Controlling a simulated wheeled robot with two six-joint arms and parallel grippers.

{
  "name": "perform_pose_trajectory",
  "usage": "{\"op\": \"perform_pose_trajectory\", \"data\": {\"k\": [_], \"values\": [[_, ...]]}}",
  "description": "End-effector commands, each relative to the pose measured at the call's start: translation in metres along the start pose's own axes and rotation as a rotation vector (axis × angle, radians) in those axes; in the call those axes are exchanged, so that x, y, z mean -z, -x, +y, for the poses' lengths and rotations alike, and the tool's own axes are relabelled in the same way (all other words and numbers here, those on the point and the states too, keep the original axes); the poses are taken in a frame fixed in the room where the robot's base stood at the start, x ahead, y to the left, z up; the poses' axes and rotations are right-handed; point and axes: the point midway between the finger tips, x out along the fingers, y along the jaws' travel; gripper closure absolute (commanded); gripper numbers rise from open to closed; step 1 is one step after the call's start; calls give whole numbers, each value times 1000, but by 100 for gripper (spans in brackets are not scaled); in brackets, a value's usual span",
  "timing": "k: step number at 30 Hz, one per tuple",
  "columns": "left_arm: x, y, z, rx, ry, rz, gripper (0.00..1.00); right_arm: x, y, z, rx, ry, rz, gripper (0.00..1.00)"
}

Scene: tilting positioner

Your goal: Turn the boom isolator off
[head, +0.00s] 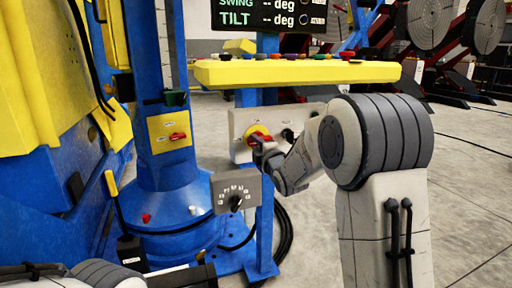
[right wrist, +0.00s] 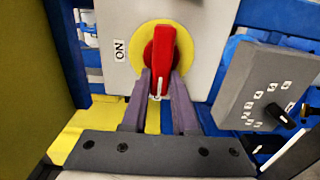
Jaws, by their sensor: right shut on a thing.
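A red rotary handle (right wrist: 160,50) on a yellow disc stands on a pale grey box, with an ON label to its left in the right wrist view. In that view the handle points up and down. In the head view the yellow disc and red handle (head: 257,132) show partly behind my right gripper (head: 266,150). My right gripper (right wrist: 160,84) is shut on the lower end of the red handle, one finger on each side. My left arm shows at the bottom left; its gripper (head: 185,277) is dark and cut off, so its jaws are unclear.
A second red switch (head: 177,136) sits on a yellow plate on the blue column. A grey dial panel (head: 236,193) stands just below my right gripper. A yellow console (head: 300,72) with several buttons overhangs the box. Open floor lies at the right.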

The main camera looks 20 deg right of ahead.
Motion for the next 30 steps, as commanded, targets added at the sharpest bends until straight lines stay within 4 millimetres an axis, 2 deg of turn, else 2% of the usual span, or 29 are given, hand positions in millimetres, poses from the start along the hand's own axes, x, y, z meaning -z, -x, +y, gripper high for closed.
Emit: {"op": "perform_pose_trajectory", "data": {"k": [12,13,15,25,30], "values": [[0,-1,0,0,0,0,100,0,0,-1,3,10,1,100],[0,-1,0,0,0,0,100,0,0,-1,3,10,1,65],[0,-1,0,0,0,0,100,0,0,-1,3,9,1,43],[0,0,0,0,0,0,100,0,1,0,1,7,0,43],[0,4,0,0,0,0,100,-1,19,1,3,7,-1,43]]}}
